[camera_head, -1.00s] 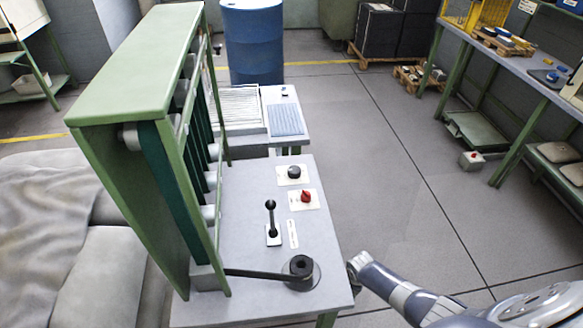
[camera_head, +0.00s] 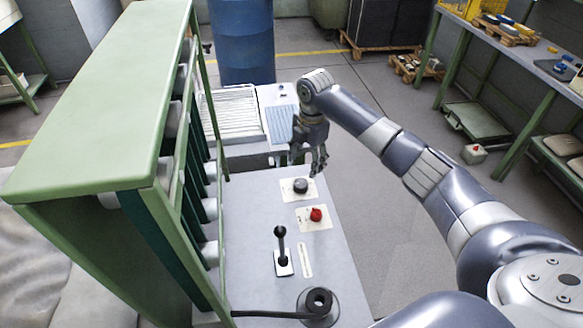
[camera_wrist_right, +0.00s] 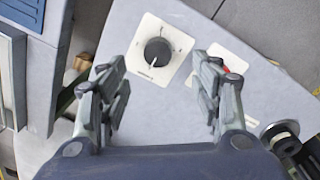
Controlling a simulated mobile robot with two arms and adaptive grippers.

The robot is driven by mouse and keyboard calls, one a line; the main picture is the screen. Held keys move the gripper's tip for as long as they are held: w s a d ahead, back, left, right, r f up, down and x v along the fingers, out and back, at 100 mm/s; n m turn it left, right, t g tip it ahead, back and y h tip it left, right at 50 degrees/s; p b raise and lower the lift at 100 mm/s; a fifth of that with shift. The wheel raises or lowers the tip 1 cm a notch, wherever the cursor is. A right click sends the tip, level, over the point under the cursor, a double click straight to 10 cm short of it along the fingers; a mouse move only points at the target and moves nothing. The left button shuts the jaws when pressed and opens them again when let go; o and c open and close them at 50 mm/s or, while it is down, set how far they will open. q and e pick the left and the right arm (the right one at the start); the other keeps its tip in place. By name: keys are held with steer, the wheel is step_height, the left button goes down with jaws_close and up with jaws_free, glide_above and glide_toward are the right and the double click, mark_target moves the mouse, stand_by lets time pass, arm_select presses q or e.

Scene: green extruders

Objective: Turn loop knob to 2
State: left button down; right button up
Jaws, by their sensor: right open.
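A dark round knob (camera_head: 300,185) sits on a white dial plate on the grey machine top. In the right wrist view the knob (camera_wrist_right: 158,51) shows a light pointer line, and its plate carries small marks I cannot read. A red knob (camera_head: 316,214) on its own white plate is nearer to me; part of it shows in the right wrist view (camera_wrist_right: 236,70), behind a finger. My right gripper (camera_head: 308,165) is open above the far end of the panel, near the dark knob. In the right wrist view its fingers (camera_wrist_right: 160,95) are spread and empty, with the dark knob ahead between them. My left gripper is not in view.
A black lever (camera_head: 281,245) stands upright on the panel beside a narrow label strip. A dark round spool-like part (camera_head: 319,302) is at the near end. The green machine frame (camera_head: 95,95) rises on the left. A blue barrel (camera_head: 241,40) stands behind.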

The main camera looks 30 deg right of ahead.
mark_target(301, 183)
steer(key=shift+s+a+f+p, duration=0.1)
steer(key=shift+a+f+p, duration=0.05)
steer(key=shift+f, duration=0.3)
steer(key=shift+s+a+f+p, duration=0.1)
steer(key=shift+a+f+p, duration=0.05)
steer(key=shift+f, duration=0.3)
steer(key=f, duration=0.3)
steer(key=shift+w+a+f, duration=0.1)
steer(key=shift+w+f, duration=0.1)
steer(key=shift+f, duration=0.1)
steer(key=f, duration=0.2)
steer(key=shift+w+f, duration=0.35)
steer(key=shift+f, duration=0.8)
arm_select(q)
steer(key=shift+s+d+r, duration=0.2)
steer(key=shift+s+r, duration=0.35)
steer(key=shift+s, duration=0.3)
arm_select(e)
steer(key=c, duration=1.1)
